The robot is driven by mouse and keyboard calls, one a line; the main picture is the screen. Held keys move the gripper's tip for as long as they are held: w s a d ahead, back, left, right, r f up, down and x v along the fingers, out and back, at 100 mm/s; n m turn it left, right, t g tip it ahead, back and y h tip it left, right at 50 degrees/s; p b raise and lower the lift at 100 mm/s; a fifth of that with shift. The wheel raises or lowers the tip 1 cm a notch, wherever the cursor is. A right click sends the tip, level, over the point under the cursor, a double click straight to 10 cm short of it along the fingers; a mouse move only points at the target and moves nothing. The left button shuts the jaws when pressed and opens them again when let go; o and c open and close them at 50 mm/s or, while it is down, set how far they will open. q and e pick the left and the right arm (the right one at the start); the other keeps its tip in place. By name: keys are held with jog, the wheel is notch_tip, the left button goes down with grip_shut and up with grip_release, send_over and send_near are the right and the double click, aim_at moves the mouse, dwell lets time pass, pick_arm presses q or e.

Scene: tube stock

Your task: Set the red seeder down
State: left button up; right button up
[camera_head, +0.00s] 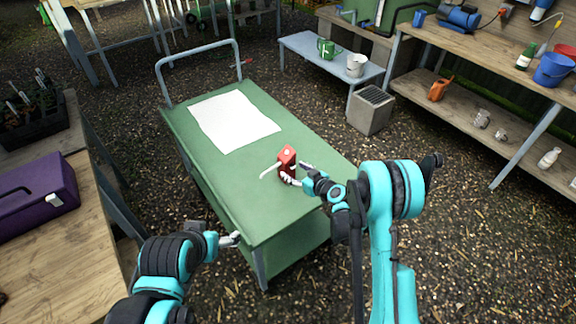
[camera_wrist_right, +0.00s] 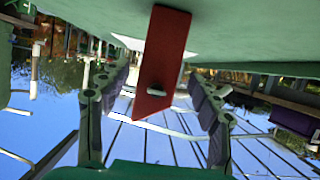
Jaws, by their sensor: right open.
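The red seeder (camera_head: 287,157) is a small red block upright on the green cart top, toward its right edge. It also shows in the right wrist view (camera_wrist_right: 165,60) as a red slab against the green surface. My right gripper (camera_head: 294,174) is at the seeder. In the wrist view its open fingers (camera_wrist_right: 155,100) stand on either side of the seeder, with visible gaps. The seeder's lower part is partly hidden by the gripper in the head view. My left gripper (camera_head: 232,240) is beside the cart's near left edge, away from the seeder; its opening is unclear.
A white sheet (camera_head: 233,121) lies on the far part of the green cart (camera_head: 222,178). A purple case (camera_head: 35,200) sits on a wooden bench at left. A bench with a green can (camera_head: 327,48) and shelves stand behind. The cart's middle is mostly clear.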

jog(key=s+d+r+m+g+h, duration=0.1)
jog(key=s+d+r+h, duration=0.15)
jog(key=s+r, duration=0.5)
jog(key=s+d+r+m+g+h, duration=0.1)
jog(key=s+d+r+m, duration=0.1)
jog(key=s+d+r, duration=0.4)
jog(key=s+d+r+m+h, duration=0.1)
jog(key=s+d, duration=0.1)
jog(key=s, duration=0.5)
jog(key=s+d+r+m+g+h, duration=0.1)
jog(key=s+d+r+m+h, duration=0.1)
jog(key=s, duration=0.6)
jog(key=s+d+r+m+g+h, duration=0.1)
jog(key=s+d+r, duration=0.1)
jog(key=s, duration=0.5)
jog(key=shift+s+d+r+p, duration=0.15)
jog(key=shift+d+p, duration=0.15)
jog(key=shift+p, duration=0.05)
jog(key=shift+h, duration=0.25)
